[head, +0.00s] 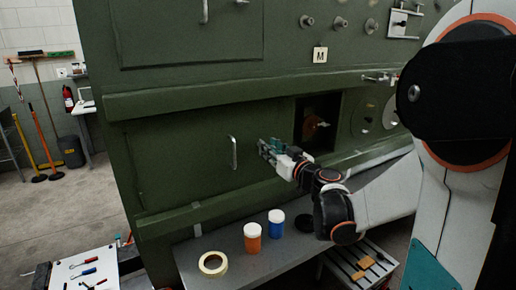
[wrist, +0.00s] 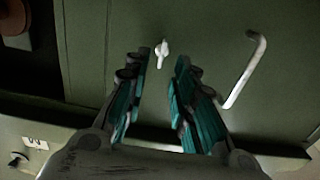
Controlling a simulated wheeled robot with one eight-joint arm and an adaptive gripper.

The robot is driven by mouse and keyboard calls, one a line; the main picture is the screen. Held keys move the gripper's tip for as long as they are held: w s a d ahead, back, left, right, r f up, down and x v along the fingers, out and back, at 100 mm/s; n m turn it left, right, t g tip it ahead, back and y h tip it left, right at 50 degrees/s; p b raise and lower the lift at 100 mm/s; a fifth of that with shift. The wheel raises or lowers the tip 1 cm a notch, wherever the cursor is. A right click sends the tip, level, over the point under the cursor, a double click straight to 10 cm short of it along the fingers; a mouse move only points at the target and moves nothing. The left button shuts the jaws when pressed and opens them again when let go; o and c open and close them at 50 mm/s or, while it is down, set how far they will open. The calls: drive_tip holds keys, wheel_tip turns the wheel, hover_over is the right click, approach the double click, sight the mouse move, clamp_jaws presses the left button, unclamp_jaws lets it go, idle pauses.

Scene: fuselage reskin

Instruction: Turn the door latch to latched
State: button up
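The door latch (wrist: 161,52) is a small pale turn-knob on the green door panel (head: 180,155). In the wrist view it shows between and just beyond my fingertips, with its longer part close to upright in the picture. I cannot tell from this whether it is latched. My gripper (wrist: 160,68) is open and empty, its teal-padded fingers on either side of the latch and apart from it. In the head view my gripper (head: 266,148) is close to the door and hides the latch. A pale bar handle (head: 233,152) is left of it, also in the wrist view (wrist: 245,72).
A dark square opening (head: 318,122) is right of the gripper. A ledge (head: 225,91) runs above. Below, a grey bench (head: 215,245) holds an orange jar (head: 252,238), a blue jar (head: 276,221) and a tape roll (head: 213,263). Floor at the left is mostly clear.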

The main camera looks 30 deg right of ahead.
drive_tip(key=w, duration=0.3)
drive_tip(key=shift+w+a, duration=0.1)
drive_tip(key=shift+w, duration=0.1)
clamp_jaws()
